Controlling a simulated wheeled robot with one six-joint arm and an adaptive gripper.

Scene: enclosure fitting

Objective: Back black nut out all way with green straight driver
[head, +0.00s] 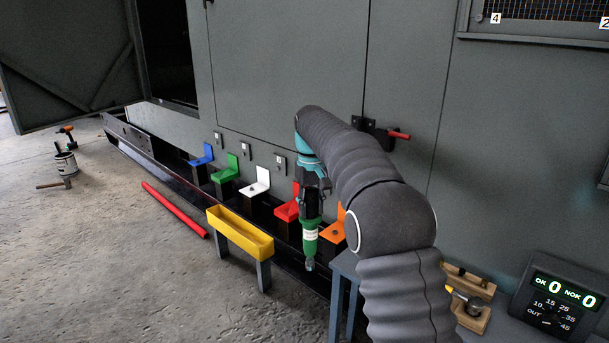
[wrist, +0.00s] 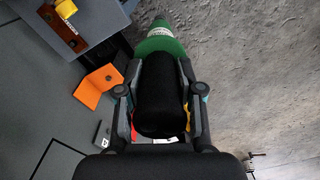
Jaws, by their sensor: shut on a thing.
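My gripper (head: 313,188) is shut on the green straight driver (head: 310,238). The driver hangs nearly upright, its grey tip pointing down in front of the red and orange brackets. In the wrist view my gripper (wrist: 163,80) closes on the driver's black body, and its green part (wrist: 160,45) shows beyond the fingers. A small dark fastener (head: 251,190) shows on the white bracket, and another (head: 335,233) on the orange bracket. I cannot tell which, if either, is the black nut. The driver tip appears apart from both.
Blue (head: 203,156), green (head: 226,170), white (head: 259,180), red (head: 287,209) and orange (head: 331,228) brackets line the dark rail. A yellow trough (head: 240,243) stands in front. A red bar (head: 174,210) lies on the floor. A counter box (head: 558,300) reads OK 0, NOK 0.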

